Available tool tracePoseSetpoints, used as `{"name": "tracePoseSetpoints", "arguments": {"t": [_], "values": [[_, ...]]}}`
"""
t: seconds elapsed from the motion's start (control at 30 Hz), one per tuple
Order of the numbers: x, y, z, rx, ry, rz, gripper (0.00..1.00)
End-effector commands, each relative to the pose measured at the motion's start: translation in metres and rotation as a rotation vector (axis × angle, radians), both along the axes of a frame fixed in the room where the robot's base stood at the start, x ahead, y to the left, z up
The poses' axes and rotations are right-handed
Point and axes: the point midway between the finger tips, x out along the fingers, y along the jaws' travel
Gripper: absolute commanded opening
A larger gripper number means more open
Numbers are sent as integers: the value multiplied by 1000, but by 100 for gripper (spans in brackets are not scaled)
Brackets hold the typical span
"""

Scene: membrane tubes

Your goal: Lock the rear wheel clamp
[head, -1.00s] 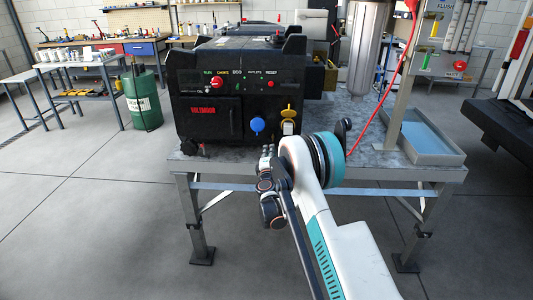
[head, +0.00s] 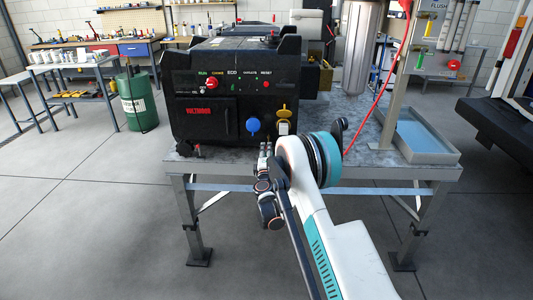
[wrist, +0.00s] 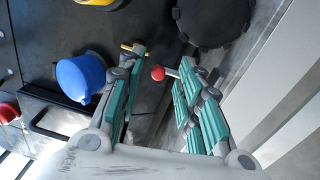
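In the wrist view a small lever with a red ball knob (wrist: 158,73) stands between my fingers, beside a black ribbed wheel (wrist: 212,18). I cannot tell whether this is the rear clamp, or whether it is locked. My gripper (wrist: 158,85) is open, its green-padded fingers on either side of the knob with gaps showing. In the head view my gripper (head: 266,150) is low in front of the black generator (head: 205,140), near the table edge; the wheel there is hidden. Another small red knob (head: 196,148) shows at the generator's lower left corner.
A blue cap (head: 254,125) and a yellow cover (head: 284,112) stick out of the generator's front; the blue cap lies close to one finger in the wrist view (wrist: 80,78). A blue-bottomed tray (head: 425,138) and a red hose (head: 378,100) are at the right.

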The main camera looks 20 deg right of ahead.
Motion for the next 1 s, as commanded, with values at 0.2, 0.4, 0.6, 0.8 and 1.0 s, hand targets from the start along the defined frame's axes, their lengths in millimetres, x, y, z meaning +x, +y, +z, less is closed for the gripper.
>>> {"name": "tracePoseSetpoints", "arguments": {"t": [0.2, 0.4, 0.6, 0.8, 1.0], "values": [[0, 1, 0, -1, 0, 1, 33], [-13, 5, 0, -1, 0, 1, 33], [-50, 17, -3, -1, 1, 3, 33], [-87, 28, -5, 0, 0, 2, 33], [-109, 34, -7, -1, 0, 1, 33]]}}
